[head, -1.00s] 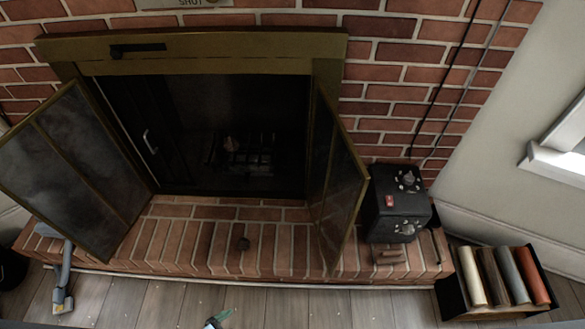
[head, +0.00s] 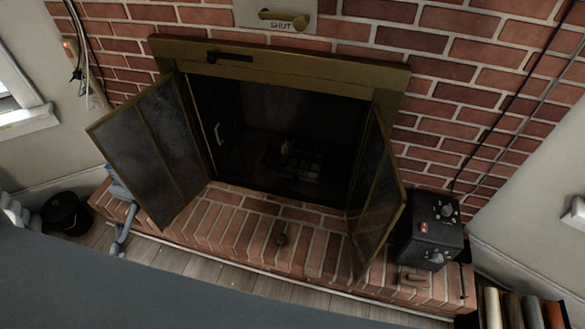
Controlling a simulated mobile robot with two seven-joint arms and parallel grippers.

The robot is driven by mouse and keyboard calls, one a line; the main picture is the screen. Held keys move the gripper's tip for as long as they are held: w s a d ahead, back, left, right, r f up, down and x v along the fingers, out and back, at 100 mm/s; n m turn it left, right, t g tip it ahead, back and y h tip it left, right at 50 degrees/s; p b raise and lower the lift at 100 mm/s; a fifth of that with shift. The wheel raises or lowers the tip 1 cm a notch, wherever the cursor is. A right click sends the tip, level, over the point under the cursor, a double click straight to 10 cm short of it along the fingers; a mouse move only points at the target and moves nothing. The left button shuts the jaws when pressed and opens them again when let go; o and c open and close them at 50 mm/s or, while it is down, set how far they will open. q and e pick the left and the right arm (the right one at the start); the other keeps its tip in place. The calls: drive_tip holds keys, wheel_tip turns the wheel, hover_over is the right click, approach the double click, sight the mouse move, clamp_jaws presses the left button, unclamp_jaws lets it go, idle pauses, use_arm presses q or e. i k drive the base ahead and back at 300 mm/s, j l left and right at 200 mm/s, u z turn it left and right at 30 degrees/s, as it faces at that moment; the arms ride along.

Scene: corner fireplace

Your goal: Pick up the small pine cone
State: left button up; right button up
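Neither of my grippers shows in the head view now.
Glass fireplace doors stand open at left (head: 150,150) and right (head: 378,195). A black box with knobs (head: 432,230) stands on the right of the hearth. A black bucket (head: 67,213) is at far left. A large grey surface covers the lower left.

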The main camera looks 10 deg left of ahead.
sight(282, 239)
drive_tip(key=k+j+u, duration=0.2)
drive_tip(key=k+u, duration=0.2)
drive_tip(key=l, duration=0.45)
drive_tip(key=i+l, duration=0.15)
drive_tip(key=l, duration=0.25)
drive_tip(key=l+u, duration=0.15)
drive_tip(key=l, duration=0.2)
drive_tip(key=u, duration=1.8)
drive_tip(key=i+l, duration=0.4)
drive_tip(key=l, duration=0.15)
drive_tip(key=i+l, duration=0.35)
drive_tip(key=l, duration=0.15)
